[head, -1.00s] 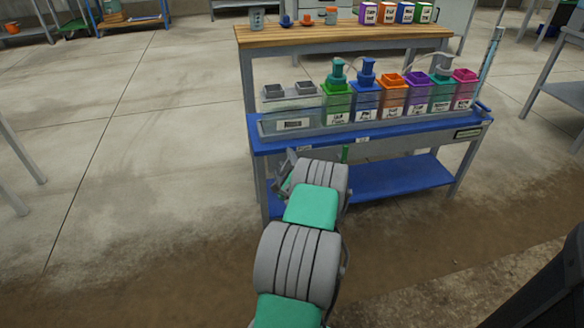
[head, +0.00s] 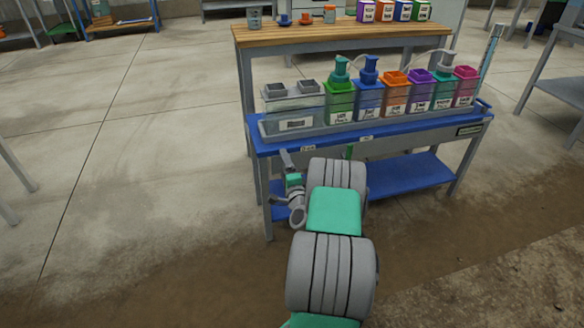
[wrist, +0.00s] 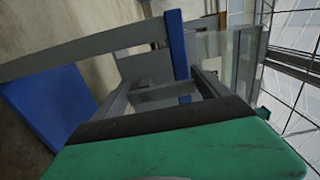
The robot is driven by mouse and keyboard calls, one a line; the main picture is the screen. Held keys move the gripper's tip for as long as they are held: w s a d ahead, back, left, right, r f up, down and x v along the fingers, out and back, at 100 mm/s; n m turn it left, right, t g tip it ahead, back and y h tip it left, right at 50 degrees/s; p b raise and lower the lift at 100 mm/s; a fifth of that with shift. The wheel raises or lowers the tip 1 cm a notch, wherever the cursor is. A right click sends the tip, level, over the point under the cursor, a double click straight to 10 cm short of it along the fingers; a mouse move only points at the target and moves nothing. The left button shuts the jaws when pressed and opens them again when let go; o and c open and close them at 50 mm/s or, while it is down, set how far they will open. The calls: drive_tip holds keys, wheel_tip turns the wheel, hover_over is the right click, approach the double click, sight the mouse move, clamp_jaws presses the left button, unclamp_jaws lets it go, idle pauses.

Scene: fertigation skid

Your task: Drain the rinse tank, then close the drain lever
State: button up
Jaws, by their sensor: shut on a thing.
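The rinse tank (head: 294,124) is the clear box with two grey cups on top, at the left end of the blue bench. It also shows as clear walls in the wrist view (wrist: 222,45). My gripper (head: 286,158) is at the bench's front edge, below and left of the tank. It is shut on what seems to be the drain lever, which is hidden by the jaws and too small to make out. In the wrist view my two grey fingers (wrist: 160,90) reach to the blue bench edge. The liquid level in the tank is unclear.
Several coloured containers (head: 396,96) stand in a row right of the tank. The blue lower shelf (head: 405,175) lies below. The floor left of the bench is clear.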

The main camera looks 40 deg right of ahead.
drive_tip(key=shift+s+d, duration=0.1)
drive_tip(key=o, duration=1.9)
drive_tip(key=v, duration=0.8)
drive_tip(key=shift+p, duration=0.4)
